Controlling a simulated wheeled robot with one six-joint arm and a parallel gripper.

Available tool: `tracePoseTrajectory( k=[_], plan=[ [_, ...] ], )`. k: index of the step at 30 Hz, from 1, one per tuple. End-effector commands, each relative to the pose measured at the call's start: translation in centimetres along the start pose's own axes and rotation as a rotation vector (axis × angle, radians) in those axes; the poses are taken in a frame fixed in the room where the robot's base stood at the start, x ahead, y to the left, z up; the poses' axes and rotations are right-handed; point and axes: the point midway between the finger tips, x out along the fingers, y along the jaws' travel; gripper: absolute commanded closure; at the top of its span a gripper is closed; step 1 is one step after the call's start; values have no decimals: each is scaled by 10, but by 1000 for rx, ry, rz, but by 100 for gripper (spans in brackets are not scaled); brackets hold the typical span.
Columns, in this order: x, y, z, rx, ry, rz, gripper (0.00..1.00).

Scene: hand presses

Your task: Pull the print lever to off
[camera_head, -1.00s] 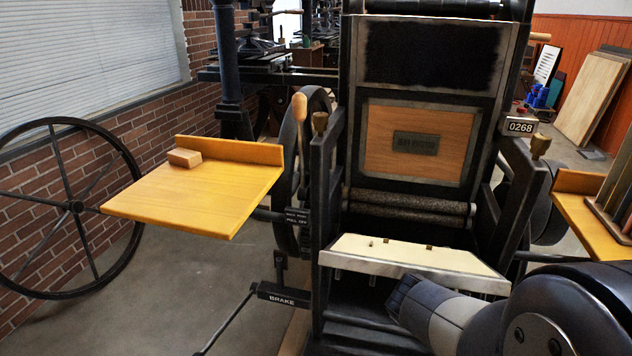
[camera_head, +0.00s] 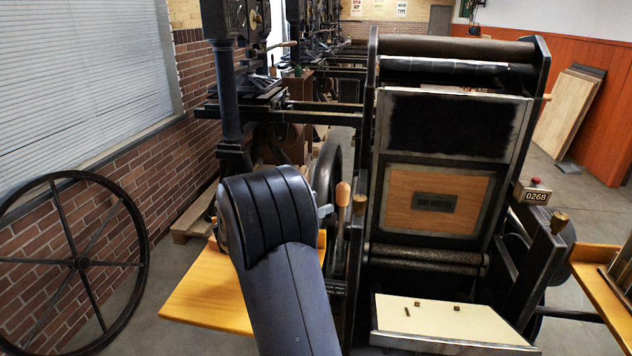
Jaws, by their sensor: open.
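The print lever (camera_head: 342,194) shows as a pale wooden handle standing upright at the left side of the press, in front of the dark flywheel. Its lower part is mostly hidden by my arm. A small label plate (camera_head: 336,288) sits below it, partly covered. My gripper (camera_head: 325,211) is largely hidden behind my dark wrist; only a small grey metal piece shows, just left of the handle. It is open. Whether it touches the handle cannot be told.
The yellow side board (camera_head: 205,298) lies beneath my arm. The cream feed tray (camera_head: 450,318) and ink rollers (camera_head: 425,258) are to the right. A spoked wheel (camera_head: 80,263) stands at far left. A counter box (camera_head: 533,194) is at right.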

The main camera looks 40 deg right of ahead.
Motion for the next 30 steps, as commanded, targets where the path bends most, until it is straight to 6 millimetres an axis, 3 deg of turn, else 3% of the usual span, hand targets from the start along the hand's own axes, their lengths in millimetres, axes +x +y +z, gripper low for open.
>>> tracePoseTrajectory(
  k=[15, 21, 30],
  plan=[
    [87, -1, 0, 2, 3, -3, 47],
    [102, -1, -1, 2, 2, 0, 47],
    [103, -1, -1, 3, 3, 0, 48]
  ],
)
